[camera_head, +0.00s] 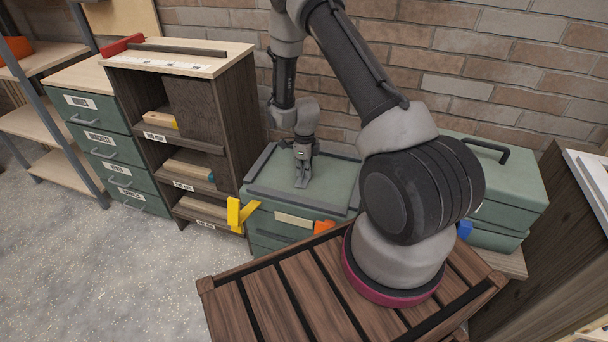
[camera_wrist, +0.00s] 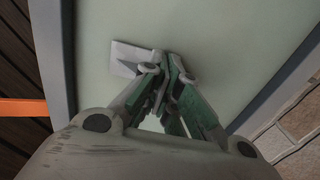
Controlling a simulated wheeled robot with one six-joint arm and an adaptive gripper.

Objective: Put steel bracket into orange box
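My gripper (camera_head: 303,170) points down at the green lid of a toolbox (camera_head: 265,190) in the head view. In the wrist view its fingers (camera_wrist: 168,72) reach down close together over the lid. A pale grey plate, which looks like the steel bracket (camera_wrist: 126,57), lies at the fingertips and sticks out to their left. Its other part is hidden by the fingers, and I cannot tell whether they grip it. A small grey piece also shows under the gripper in the head view (camera_head: 301,182). An orange box (camera_head: 16,49) is partly visible on the shelf at upper left.
A dark wooden cabinet (camera_head: 240,110) and a green drawer unit (camera_head: 100,140) stand to the left. A yellow clamp-like part (camera_head: 238,214) sits at the toolbox's front left. A second green case (camera_head: 510,185) is at right. The brick wall is close behind; floor is clear at lower left.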

